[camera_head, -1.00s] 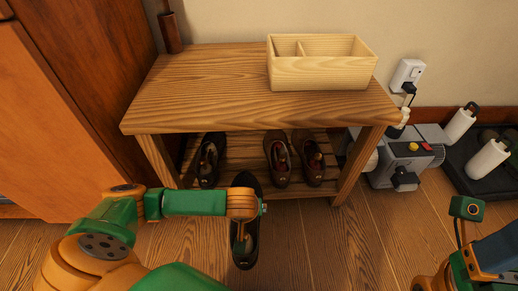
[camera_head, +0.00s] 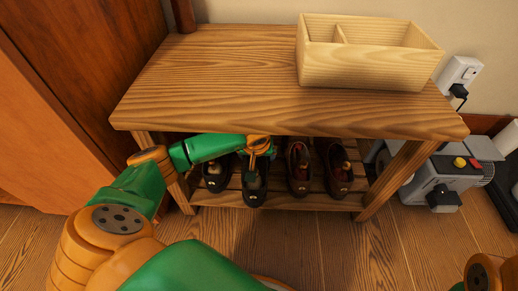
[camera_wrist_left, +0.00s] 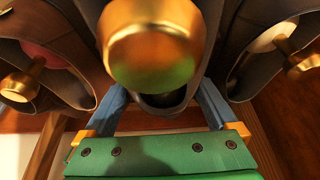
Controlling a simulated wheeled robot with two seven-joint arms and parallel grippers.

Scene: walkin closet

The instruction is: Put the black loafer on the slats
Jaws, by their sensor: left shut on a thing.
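The black loafer (camera_head: 255,192) is in my left gripper (camera_head: 258,155), at the front of the slats (camera_head: 225,198) under the wooden bench. It lies between another black shoe (camera_head: 214,177) on its left and a dark reddish-brown shoe (camera_head: 299,172) on its right. Whether its sole touches the slats, I cannot tell. In the left wrist view, my blue fingers sit either side of the held loafer (camera_wrist_left: 160,101), with a large gold knob (camera_wrist_left: 150,45) in front of it. My right gripper is out of view.
The bench top (camera_head: 220,75) overhangs the slats closely above my left wrist. A second reddish-brown shoe (camera_head: 337,172) stands further right, near the bench leg (camera_head: 397,178). A divided wooden box (camera_head: 365,65) is on top. A grey machine (camera_head: 440,180) stands right of the bench.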

